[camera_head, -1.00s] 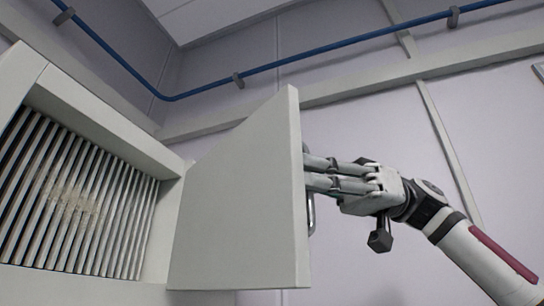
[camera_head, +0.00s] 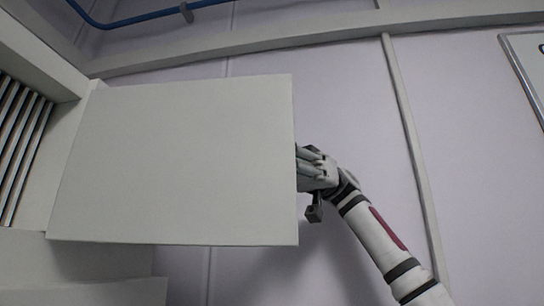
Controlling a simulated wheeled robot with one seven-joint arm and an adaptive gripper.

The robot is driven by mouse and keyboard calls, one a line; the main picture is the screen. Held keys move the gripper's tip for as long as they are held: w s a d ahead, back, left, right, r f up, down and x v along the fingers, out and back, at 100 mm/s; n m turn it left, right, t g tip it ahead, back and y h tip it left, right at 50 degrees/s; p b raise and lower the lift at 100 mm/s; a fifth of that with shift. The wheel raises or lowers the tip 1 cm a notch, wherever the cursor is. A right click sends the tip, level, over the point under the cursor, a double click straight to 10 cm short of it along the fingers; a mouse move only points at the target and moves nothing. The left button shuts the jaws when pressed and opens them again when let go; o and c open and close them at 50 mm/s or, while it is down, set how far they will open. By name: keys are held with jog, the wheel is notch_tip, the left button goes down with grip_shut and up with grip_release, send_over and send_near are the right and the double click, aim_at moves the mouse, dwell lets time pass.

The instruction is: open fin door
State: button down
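The fin door (camera_head: 180,165) is a flat pale panel, swung well open from the cabinet at the left, its broad inner face toward the camera. The upright fins (camera_head: 22,145) show at the left edge inside the cabinet opening. My gripper (camera_head: 303,165) is at the door's free right edge, with its fingertips behind the panel. The door hides the fingertips and the handle, so I cannot tell whether the gripper holds the handle or only touches the door.
The pale cabinet frame (camera_head: 65,195) borders the fins at the left. Behind is a panelled wall (camera_head: 350,110) with a beam (camera_head: 330,37) and a blue pipe (camera_head: 135,17) high up. A framed board (camera_head: 530,70) hangs at the right.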

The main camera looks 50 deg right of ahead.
jog(key=shift+w+d, duration=0.1)
jog(key=shift+d, duration=0.1)
jog(key=c, duration=1.7)
grip_release()
jog(key=shift+a, duration=0.1)
